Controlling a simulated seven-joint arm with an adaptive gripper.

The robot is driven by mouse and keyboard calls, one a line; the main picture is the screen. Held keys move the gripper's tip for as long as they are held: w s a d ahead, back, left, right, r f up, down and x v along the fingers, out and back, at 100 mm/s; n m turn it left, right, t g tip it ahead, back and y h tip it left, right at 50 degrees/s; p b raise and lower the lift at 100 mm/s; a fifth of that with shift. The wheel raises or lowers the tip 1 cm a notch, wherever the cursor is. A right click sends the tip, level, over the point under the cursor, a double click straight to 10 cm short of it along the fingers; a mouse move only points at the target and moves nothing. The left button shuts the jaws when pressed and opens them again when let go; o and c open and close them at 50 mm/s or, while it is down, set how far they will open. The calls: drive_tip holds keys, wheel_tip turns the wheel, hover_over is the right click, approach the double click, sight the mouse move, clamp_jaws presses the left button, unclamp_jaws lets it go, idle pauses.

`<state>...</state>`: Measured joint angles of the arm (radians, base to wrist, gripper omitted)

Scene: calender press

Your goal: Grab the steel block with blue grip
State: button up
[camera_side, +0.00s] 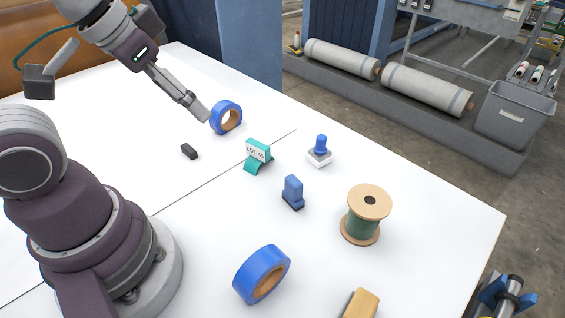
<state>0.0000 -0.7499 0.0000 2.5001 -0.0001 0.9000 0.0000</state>
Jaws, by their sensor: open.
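A small block with a pale, steel-like square base and a round blue knob on top (320,151) stands upright on the white table, right of the middle. It fits the steel block with blue grip best. A blue upright piece on a dark base (292,192) stands nearer the camera and to its left. My gripper (203,112) is open, with nothing seen between its fingers. It is at the upper left, beside a standing blue tape roll (226,118) and well apart from both blue-topped pieces. The fingers are seen nearly edge-on.
A teal holder with a "LOT 45" label (258,151) and a small dark block (189,151) are left of the pieces. A green wire spool (364,218), another blue tape roll (261,274) and a wooden-topped item (360,304) are nearer. The white table's (440,230) right side is clear.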

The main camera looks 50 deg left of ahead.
drive_tip(key=shift+w, duration=0.1)
drive_tip(key=m+g+h, duration=0.2)
drive_tip(key=m, duration=0.3)
hover_over(320, 137)
drive_tip(key=s, duration=0.4)
wheel_tip(320, 137, down, 8)
drive_tip(key=shift+t, duration=0.3)
drive_tip(key=x, duration=0.3)
drive_tip(key=a+x, duration=0.1)
drive_tip(key=x, duration=0.6)
drive_tip(key=shift+w+a+f, duration=0.25)
drive_tip(key=shift+w, duration=0.1)
clamp_jaws()
